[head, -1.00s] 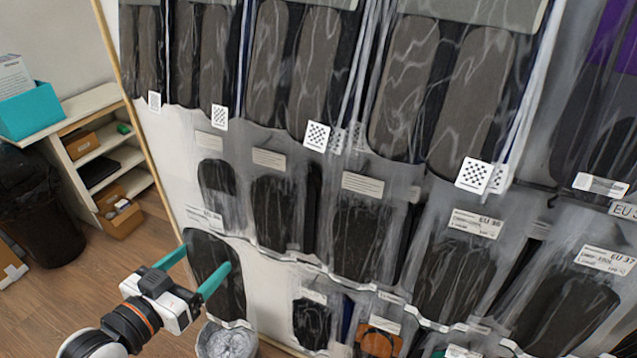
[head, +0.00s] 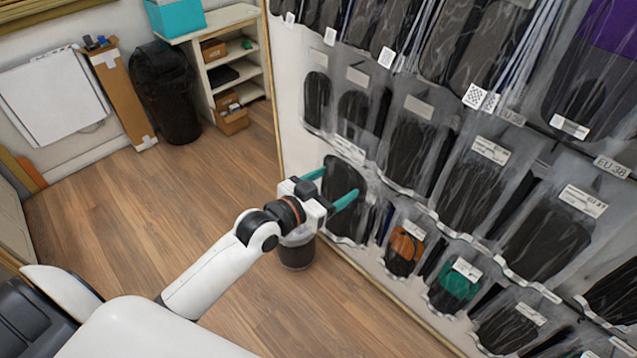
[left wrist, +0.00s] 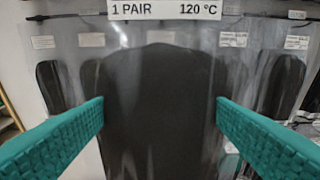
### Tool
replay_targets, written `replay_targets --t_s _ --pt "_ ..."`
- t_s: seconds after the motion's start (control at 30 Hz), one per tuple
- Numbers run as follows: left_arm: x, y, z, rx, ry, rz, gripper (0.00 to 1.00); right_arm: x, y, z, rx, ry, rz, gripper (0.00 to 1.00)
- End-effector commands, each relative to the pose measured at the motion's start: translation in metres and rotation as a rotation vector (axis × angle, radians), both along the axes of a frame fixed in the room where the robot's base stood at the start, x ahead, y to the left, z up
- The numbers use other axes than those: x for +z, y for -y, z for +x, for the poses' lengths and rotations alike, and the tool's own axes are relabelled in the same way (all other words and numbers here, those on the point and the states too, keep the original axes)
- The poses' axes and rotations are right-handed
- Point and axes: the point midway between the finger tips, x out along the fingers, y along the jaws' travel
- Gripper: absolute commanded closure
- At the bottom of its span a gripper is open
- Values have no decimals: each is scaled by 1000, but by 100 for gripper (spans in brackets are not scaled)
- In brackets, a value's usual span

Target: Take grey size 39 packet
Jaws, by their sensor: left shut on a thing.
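A clear packet with dark grey insoles (head: 343,212) is at the left end of the lower part of the rack. My left gripper (head: 341,180) is shut on this packet, with one teal finger at each side. In the left wrist view the packet (left wrist: 158,125) fills the middle between the teal fingers (left wrist: 160,105). My right gripper is not in view.
Rows of clear insole packets (head: 470,190) hang on the wall rack to the right, including orange (head: 405,247) and teal (head: 457,285) ones. A small bin (head: 297,252) stands below the gripper. A black bin (head: 170,95) and shelf (head: 235,75) are behind. The wooden floor (head: 110,220) at left is clear.

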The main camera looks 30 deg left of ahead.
Motion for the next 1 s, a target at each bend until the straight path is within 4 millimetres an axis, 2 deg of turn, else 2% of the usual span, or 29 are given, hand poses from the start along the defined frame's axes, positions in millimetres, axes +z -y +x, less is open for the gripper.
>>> replay_targets --t_s 0.2,0.3,0.47,0.7,1.0 --pt "0 5 10 -1 4 2 61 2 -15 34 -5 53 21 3" --pt "-1 8 18 -1 5 1 61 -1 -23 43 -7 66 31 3" --pt "-1 14 36 -1 6 1 61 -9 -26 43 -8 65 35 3" --pt "-1 24 61 -2 5 2 61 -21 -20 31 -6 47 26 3" --pt "0 30 78 -2 3 3 61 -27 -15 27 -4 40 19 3"
